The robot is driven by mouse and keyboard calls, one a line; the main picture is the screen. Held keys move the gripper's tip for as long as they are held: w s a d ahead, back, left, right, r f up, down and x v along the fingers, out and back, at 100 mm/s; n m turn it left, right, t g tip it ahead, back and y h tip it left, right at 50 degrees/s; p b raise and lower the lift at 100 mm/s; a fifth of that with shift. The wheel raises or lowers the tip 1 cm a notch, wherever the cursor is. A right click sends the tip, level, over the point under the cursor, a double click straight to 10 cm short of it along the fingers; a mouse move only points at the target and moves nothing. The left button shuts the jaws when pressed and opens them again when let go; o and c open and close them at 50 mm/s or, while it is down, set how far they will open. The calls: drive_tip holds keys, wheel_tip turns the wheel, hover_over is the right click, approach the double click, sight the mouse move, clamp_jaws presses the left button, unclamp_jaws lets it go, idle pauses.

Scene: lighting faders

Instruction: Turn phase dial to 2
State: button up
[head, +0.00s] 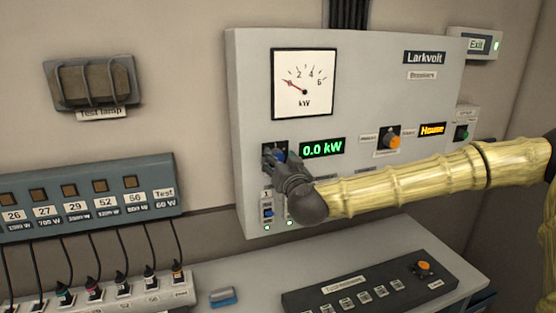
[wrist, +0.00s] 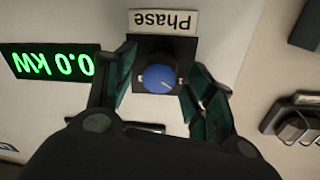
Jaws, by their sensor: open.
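The phase dial is a round blue knob (wrist: 159,79) with a white pointer line, on a black square plate under an upside-down "Phase" label (wrist: 163,22) in the wrist view. The pointer slants toward the lower right there. My gripper (wrist: 162,82) is open, with one dark green finger on each side of the knob; I cannot tell if either touches it. In the head view my gripper (head: 276,158) is at the panel's left side, covering much of the knob; a little blue (head: 280,155) shows. The dial's numbers are not readable.
The grey Larkvolt panel (head: 350,65) carries a kW meter (head: 304,84), a green "0.0 kW" display (head: 322,148), an orange knob (head: 392,142) and a "House" display (head: 432,129). Small switches sit below my gripper. A dark console (head: 370,285) lies on the desk below my arm.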

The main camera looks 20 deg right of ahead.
drive_tip(key=c, duration=1)
drive_tip(key=shift+c, duration=0.2)
drive_tip(key=shift+m+b, duration=0.4)
drive_tip(key=m+b, duration=0.4)
drive_tip(key=m, duration=0.1)
drive_tip(key=m+b, duration=0.3)
drive_tip(key=m, duration=0.2)
drive_tip(key=shift+g+y+b, duration=0.3)
drive_tip(key=shift+b, duration=0.05)
drive_tip(key=shift+r+m, duration=0.1)
drive_tip(key=shift+m, duration=0.3)
